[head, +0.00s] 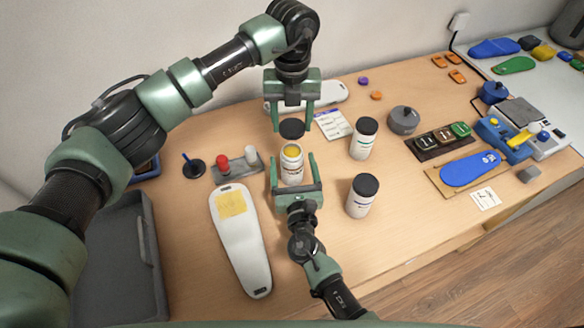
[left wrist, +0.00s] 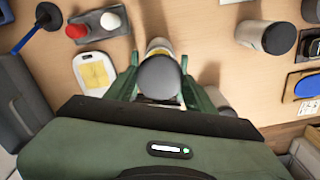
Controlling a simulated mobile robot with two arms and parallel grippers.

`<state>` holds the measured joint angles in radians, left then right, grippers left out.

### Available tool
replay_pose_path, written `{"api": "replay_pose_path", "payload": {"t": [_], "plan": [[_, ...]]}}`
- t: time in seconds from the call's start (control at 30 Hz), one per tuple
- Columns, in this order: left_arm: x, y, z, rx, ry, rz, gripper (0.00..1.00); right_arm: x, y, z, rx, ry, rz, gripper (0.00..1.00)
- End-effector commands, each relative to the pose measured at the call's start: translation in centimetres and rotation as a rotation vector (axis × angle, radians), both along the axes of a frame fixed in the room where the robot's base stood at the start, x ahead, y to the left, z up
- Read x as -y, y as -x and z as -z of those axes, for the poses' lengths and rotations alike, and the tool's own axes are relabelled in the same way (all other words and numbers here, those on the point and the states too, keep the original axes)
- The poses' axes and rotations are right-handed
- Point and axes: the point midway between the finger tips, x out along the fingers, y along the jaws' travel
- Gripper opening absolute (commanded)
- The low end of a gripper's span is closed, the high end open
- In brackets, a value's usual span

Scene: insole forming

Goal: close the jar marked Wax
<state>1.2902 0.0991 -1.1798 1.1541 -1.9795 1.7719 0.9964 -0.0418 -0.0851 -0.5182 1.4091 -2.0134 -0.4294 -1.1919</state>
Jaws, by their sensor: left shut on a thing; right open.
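The open jar (head: 291,176) stands upright on the table, white with a label too small to read and yellow contents at its mouth. A round dark lid (head: 292,129) is held flat by my left gripper (head: 291,123), above and slightly behind the jar, apart from its rim. In the left wrist view the lid (left wrist: 160,78) sits between the fingers, and part of the jar (left wrist: 158,46) shows beyond it. My right gripper (head: 293,160) is open, its fingers on either side of the jar; whether they touch it I cannot tell.
Two closed jars with dark lids (head: 363,139) (head: 361,197) stand to the right. A white insole (head: 240,250) with a yellow patch lies at the front left. A grey stand (head: 236,168) with red and white knobs is left of the jar. A grey bin (head: 118,270) is far left.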

Motion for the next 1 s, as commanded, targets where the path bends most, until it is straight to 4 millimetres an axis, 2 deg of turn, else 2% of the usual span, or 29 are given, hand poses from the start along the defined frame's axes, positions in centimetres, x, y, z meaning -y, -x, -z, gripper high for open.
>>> {"api": "replay_pose_path", "payload": {"t": [0.27,0.37,0.57,0.6,0.77,1.0], "plan": [[0.0,0.0,0.0,0.000,0.000,0.000,0.17,0.0,-0.2,0.0,0.000,0.000,0.000,0.80],[0.0,0.0,0.0,0.000,0.000,0.000,0.17,0.0,-0.1,0.0,0.000,0.000,0.000,0.58],[0.0,0.0,0.0,0.000,0.000,0.000,0.17,0.0,-0.1,0.0,0.000,0.000,0.000,0.02],[0.0,0.0,0.0,0.000,0.000,0.000,0.17,0.0,-0.1,0.0,0.000,0.000,0.000,0.00],[0.0,0.0,0.3,-0.001,0.000,0.000,0.17,0.0,-0.1,0.0,0.000,0.000,0.000,0.00],[0.0,0.1,3.5,-0.003,-0.002,-0.001,0.17,0.0,-0.1,0.0,0.000,0.000,0.001,0.00]]}}
